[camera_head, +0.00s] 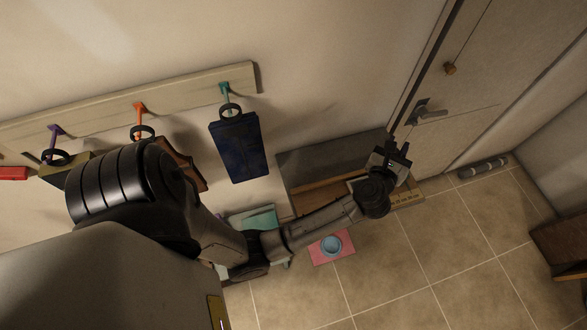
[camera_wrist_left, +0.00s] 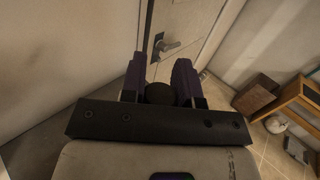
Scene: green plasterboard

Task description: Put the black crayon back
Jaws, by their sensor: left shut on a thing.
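My left gripper (camera_head: 396,160) is in front of the door, above the right end of the low bench. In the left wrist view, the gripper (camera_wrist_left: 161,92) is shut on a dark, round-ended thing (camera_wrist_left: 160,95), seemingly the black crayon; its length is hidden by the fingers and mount. In the head view it cannot be told apart from the dark fingers. A tan tray or strip with small dark marks (camera_head: 406,199) lies below the gripper, partly behind my wrist; its contents are too small to tell. My right gripper is not in view.
The bench (camera_head: 318,162) stands against the wall beside the door (camera_head: 480,85), whose handle (camera_head: 427,114) is near my gripper. A dark blue bag (camera_head: 240,148) hangs from the peg rail (camera_head: 185,96).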

